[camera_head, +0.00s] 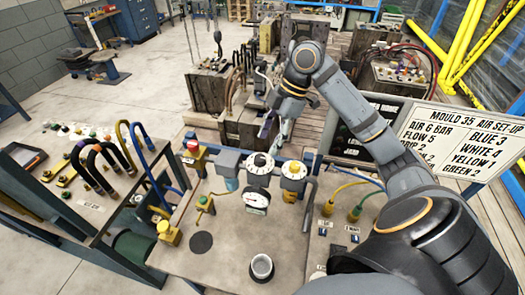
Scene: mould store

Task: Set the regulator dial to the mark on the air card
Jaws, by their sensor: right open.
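The regulator dial (260,162) is a round dark knob with a pale scale ring, on a grey body on the bench. A white round gauge (257,200) hangs below it; its reading is too small to tell. The air card (450,140) is a white board at the right, headed "MOULD 35 AIR SET UP"; its first line reads "AIR 6 BAR". My right gripper (276,132) is open, just behind and above the dial, apart from it as far as I can see. Which mark the dial points to is too small to read. My left gripper is out of view.
A metal cup (261,267) stands at the bench front. Curved hoses (100,155) rise at the left. My right arm covers the right of the bench.

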